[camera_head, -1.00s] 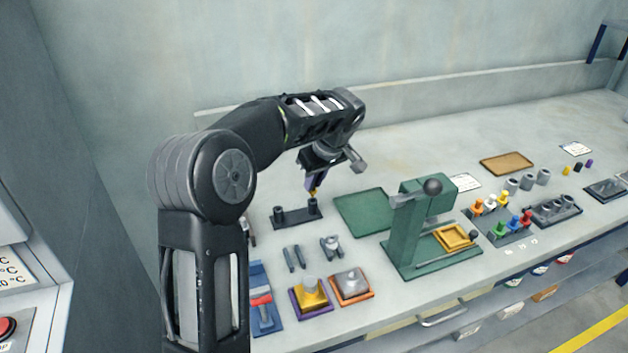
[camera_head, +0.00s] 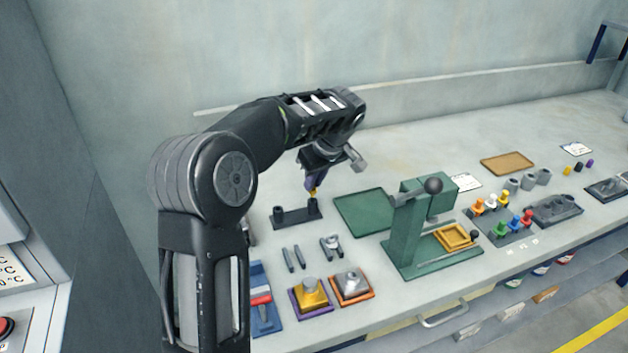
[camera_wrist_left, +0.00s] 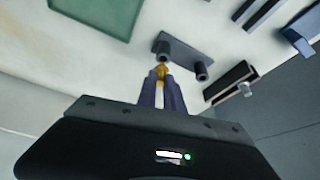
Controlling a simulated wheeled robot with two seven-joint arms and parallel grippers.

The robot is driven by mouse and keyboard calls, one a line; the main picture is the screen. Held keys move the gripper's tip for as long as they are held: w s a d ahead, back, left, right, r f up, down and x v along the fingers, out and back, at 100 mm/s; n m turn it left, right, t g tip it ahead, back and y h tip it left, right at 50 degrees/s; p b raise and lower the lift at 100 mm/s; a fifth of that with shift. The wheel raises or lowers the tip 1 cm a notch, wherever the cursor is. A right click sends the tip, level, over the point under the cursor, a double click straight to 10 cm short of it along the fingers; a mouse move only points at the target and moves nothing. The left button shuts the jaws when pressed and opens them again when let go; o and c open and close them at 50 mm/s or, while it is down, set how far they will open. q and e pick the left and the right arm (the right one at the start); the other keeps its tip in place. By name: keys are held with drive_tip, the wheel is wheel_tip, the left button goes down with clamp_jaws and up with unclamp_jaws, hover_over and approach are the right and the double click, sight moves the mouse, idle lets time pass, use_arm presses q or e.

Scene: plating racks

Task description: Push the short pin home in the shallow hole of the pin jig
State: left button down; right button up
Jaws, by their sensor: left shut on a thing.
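The pin jig (camera_head: 296,216) is a dark bar with two upright round posts, left of the green mat; it also shows in the left wrist view (camera_wrist_left: 186,52). My left gripper (camera_head: 312,186) points down over the jig's right post. It is shut on a small yellow-gold pin (camera_wrist_left: 161,69), seen between the purple-grey fingertips (camera_wrist_left: 161,76). The pin's lower end is at or just above the post; I cannot tell if it has entered the hole. The hole itself is hidden. My right gripper is not in view.
A green mat (camera_head: 364,212) and a green lever press (camera_head: 404,240) stand to the right. Two grey bars (camera_head: 293,258), a yellow block (camera_head: 311,293) and an orange-edged tray (camera_head: 352,296) lie in front. The bench behind the mat is clear.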

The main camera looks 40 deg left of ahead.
sight(314, 190)
use_arm(q)
drive_tip(key=shift+f+b, duration=1.4)
drive_tip(key=shift+f, duration=0.1)
drive_tip(key=c, duration=1.4)
unclamp_jaws()
drive_tip(key=shift+r, duration=0.1)
drive_tip(key=v, duration=0.7)
drive_tip(key=shift+d+r+b, duration=0.15)
drive_tip(key=shift+r+b, duration=0.15)
drive_tip(key=shift+r, duration=0.05)
